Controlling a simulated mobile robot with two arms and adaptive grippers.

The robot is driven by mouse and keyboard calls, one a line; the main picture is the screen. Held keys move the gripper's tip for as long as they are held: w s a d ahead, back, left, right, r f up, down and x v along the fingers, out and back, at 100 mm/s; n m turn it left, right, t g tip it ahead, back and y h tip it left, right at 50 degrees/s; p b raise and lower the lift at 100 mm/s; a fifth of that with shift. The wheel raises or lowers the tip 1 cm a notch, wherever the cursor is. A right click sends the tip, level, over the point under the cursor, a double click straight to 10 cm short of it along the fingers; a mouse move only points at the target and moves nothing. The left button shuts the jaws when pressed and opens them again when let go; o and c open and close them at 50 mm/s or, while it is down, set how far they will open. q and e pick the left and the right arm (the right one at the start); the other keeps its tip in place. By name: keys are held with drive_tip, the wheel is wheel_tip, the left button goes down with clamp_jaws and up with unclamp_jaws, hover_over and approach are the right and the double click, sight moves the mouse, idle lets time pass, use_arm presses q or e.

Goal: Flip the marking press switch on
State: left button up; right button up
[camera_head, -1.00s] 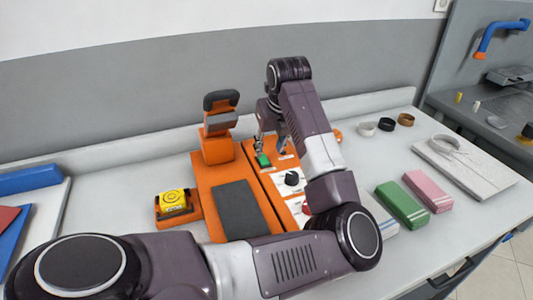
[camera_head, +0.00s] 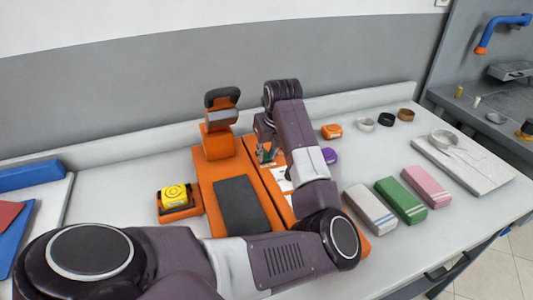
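The orange marking press (camera_head: 207,180) stands on the counter, with a dark grey pad (camera_head: 240,204) on its base and a black-topped head at the back. A control strip (camera_head: 261,184) runs along its right side. My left gripper (camera_head: 267,154) points down over the far part of this strip, where a small patch of the green switch shows between or beside the fingers. The fingers look close together, but their gap and any contact are too small to make out. My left forearm hides much of the strip's right and near parts. My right gripper is out of view.
A yellow-topped item (camera_head: 174,196) sits left of the press. White, green (camera_head: 400,200) and pink (camera_head: 426,187) blocks lie to the right, with a purple roll (camera_head: 329,155) and an orange item (camera_head: 332,131) behind. A grey board (camera_head: 466,165) lies farther right.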

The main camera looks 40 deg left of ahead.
sight(265, 157)
use_arm(q)
clamp_jaws()
drive_tip(key=shift+w+a+r+h, duration=0.1)
drive_tip(key=shift+a+r+h, duration=0.1)
drive_tip(key=shift+r+h, duration=0.15)
drive_tip(key=shift+w+a+g+h+p, duration=0.1)
drive_tip(key=shift+a+g+h+p, duration=0.1)
drive_tip(key=shift+g+h, duration=0.5)
drive_tip(key=shift+w+a+g+h+p, duration=0.1)
drive_tip(key=shift+a+g+h, duration=0.15)
drive_tip(key=shift+h, duration=0.7)
drive_tip(key=shift+d+r, duration=0.1)
drive_tip(key=o, duration=0.8)
unclamp_jaws()
drive_tip(key=shift+c, duration=0.2)
wheel_tip(265, 157, up, 12)
